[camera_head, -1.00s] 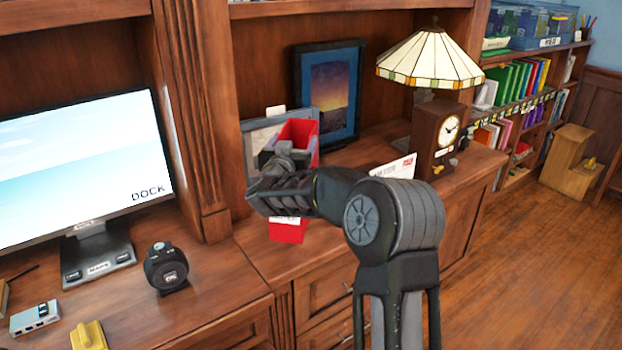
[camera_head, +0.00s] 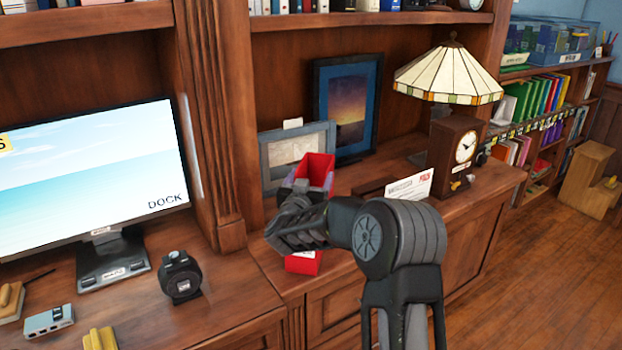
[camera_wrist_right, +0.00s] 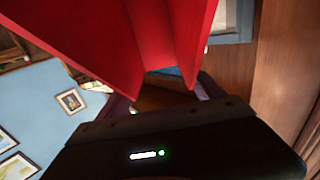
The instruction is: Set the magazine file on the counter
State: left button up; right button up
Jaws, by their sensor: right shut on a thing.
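The red magazine file (camera_head: 317,170) is upright at the front of the wooden counter (camera_head: 365,178), partly hidden behind my right gripper. Its lower part with a white label shows below the gripper. My right gripper (camera_head: 293,200) is shut on the file. In the right wrist view the red file (camera_wrist_right: 120,40) fills the upper left, close to the gripper. I cannot tell whether the file's base touches the counter. My left gripper is not in view.
A framed print (camera_head: 297,155), a sunset picture (camera_head: 347,105), a clock (camera_head: 458,155) under a stained-glass lamp (camera_head: 448,75) and a white card (camera_head: 409,186) stand on the counter. A monitor (camera_head: 90,180) and black device (camera_head: 180,277) are on the left desk.

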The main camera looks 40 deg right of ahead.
jog(key=shift+r, duration=0.1)
jog(key=o, duration=2.1)
jog(key=shift+f, duration=0.25)
jog(key=shift+r, duration=0.1)
jog(key=b+v, duration=0.1)
jog(key=v, duration=1.1)
jog(key=shift+b, duration=0.3)
jog(key=shift+r, duration=0.1)
